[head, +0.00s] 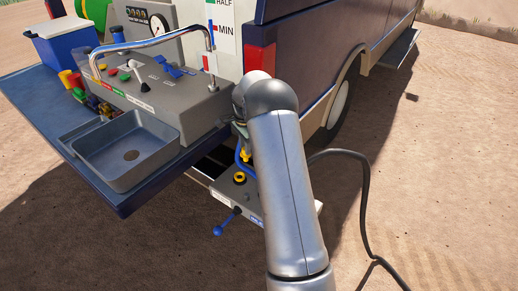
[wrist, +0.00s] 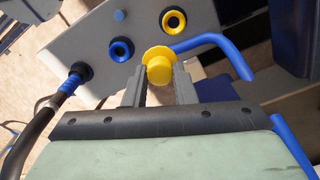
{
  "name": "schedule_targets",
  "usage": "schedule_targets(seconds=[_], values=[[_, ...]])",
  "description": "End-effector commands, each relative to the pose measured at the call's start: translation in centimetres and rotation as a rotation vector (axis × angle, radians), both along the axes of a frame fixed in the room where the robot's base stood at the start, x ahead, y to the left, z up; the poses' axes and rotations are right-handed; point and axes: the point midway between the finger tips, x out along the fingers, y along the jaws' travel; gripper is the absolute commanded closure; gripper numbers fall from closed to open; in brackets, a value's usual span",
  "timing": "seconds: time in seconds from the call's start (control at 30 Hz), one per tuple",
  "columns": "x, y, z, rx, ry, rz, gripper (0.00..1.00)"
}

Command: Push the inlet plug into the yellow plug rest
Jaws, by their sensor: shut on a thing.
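The inlet plug, a yellow flanged plug (wrist: 158,66), is between the two grey fingers of my gripper (wrist: 158,84) in the wrist view. My gripper is shut on it. The yellow plug rest, a yellow ring with a dark hole (wrist: 173,21), is on the grey panel (wrist: 75,40), above and slightly right of the plug in this view. The plug is apart from the ring in the picture, and the hole looks empty. In the head view the yellow ring (head: 239,178) shows on the panel. My arm hides most of my gripper there.
A blue ring socket (wrist: 121,49) sits left of the plug. A blue connector on a dark cable (wrist: 75,76) is at the panel's left. A bent blue tube (wrist: 210,40) runs beside my gripper. A sink (head: 128,150) and the vehicle's rear (head: 262,55) are close in the head view.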

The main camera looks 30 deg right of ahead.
Motion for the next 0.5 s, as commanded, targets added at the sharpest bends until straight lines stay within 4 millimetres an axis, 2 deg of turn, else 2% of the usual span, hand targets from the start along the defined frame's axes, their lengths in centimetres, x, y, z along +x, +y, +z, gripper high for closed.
schedule_targets(seconds=[0.1,0.2,0.5], values=[[1.8,0.4,-0.3,-0.006,0.001,-0.010,0.97],[2.4,0.7,-0.7,-0.008,0.002,-0.015,0.97],[2.5,0.7,-2.2,-0.007,0.002,-0.016,0.97]])
